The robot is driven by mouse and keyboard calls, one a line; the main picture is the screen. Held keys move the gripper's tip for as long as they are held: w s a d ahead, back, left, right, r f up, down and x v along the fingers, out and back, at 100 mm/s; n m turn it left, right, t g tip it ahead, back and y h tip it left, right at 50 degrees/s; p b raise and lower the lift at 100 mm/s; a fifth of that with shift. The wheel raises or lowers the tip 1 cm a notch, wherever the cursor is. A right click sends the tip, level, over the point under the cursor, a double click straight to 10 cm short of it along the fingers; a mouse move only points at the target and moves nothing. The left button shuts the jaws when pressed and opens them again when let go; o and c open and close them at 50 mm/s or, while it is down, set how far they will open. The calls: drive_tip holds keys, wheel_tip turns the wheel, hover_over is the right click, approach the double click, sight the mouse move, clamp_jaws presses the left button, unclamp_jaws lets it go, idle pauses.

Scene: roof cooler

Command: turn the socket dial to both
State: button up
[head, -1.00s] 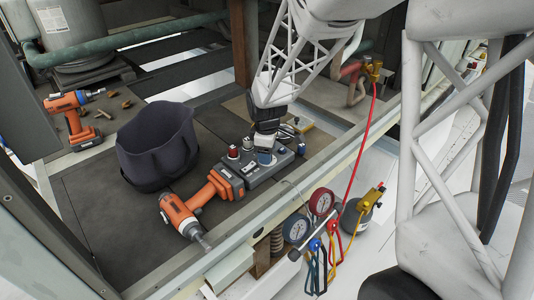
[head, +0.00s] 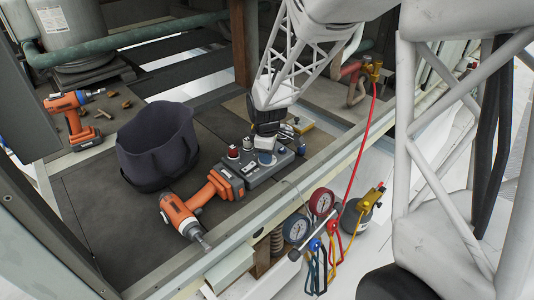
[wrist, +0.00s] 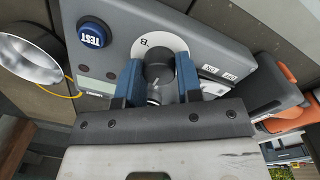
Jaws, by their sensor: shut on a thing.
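The grey tester box (head: 256,180) sits on the dark floor panel near the sill in the head view. In the wrist view its grey face (wrist: 215,45) carries a round blue TEST button (wrist: 92,34) and a white dial disc (wrist: 160,42) with a letter that looks like B. The dark dial knob (wrist: 160,75) stands on the disc, with a small pale mark on its near side. My gripper (wrist: 160,78) has its blue fingers on either side of the knob, shut on it. In the head view my gripper (head: 266,142) hides the knob.
An orange drill (head: 205,197) lies against the box's left side. A dark fabric bag (head: 157,150) stands behind it. A second drill (head: 74,115) is at far left. Gauges (head: 308,215) and hoses hang outside the sill. A metal bowl-shaped thing (wrist: 30,60) is beside the box.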

drive_tip(key=shift+m, duration=0.4)
drive_tip(key=m, duration=1.1)
idle(0.3)
drive_tip(key=o, duration=0.9)
drive_tip(key=shift+o, duration=0.2)
drive_tip(key=shift+r, duration=0.1)
drive_tip(key=shift+a+r, duration=0.15)
drive_tip(key=shift+r, duration=3.7)
